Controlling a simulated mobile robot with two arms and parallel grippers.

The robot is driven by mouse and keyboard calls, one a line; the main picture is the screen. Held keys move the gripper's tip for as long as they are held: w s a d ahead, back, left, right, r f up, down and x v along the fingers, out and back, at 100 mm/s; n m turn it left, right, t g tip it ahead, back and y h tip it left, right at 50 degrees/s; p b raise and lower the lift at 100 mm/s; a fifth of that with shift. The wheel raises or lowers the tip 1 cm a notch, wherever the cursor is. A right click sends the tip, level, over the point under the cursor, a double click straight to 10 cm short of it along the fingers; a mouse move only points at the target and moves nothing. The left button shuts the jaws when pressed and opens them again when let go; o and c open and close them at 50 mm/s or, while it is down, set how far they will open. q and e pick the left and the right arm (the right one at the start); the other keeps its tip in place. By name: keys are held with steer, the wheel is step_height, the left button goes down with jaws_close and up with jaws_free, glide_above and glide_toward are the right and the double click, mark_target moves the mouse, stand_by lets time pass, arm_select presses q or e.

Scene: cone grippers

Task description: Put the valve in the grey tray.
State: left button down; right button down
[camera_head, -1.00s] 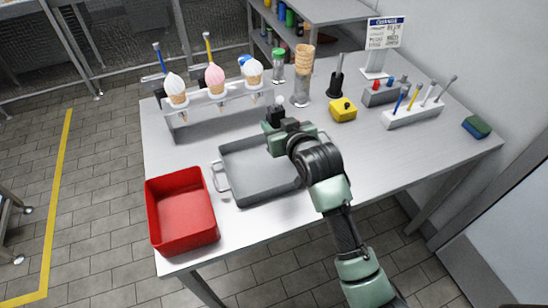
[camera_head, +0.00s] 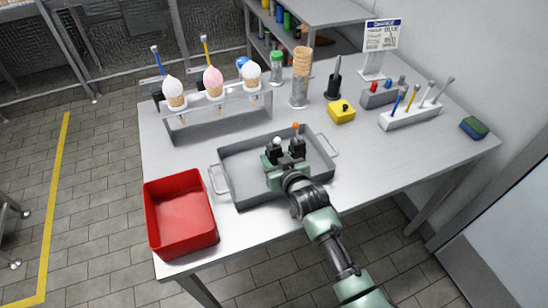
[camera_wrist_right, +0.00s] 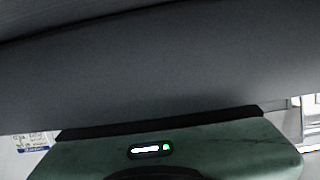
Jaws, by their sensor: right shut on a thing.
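My right gripper (camera_head: 286,151) is over the inside of the grey tray (camera_head: 236,160), towards its right part. It is shut on the valve, which is mostly hidden by the dark fingers. A small white knob (camera_head: 277,141) and a small orange tip (camera_head: 295,126) show at the fingers; I cannot tell which belong to the valve. I cannot tell whether the valve touches the tray floor. The tray has a handle at each end, and its visible floor is bare. In the right wrist view a dark grey surface fills most of the picture. My left gripper is not in view.
A red bin (camera_head: 180,214) stands left of the tray. Behind are a rack (camera_head: 216,118) with ice-cream cones, a cone stack (camera_head: 301,75) and a yellow box (camera_head: 341,112). A tool holder (camera_head: 408,119) and a sponge (camera_head: 474,127) are at right. The table right of the tray is clear.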

steer(key=shift+f, duration=0.1)
steer(key=c, duration=1.1)
jaws_free()
steer(key=v, duration=1.2)
steer(key=shift+s, duration=0.1)
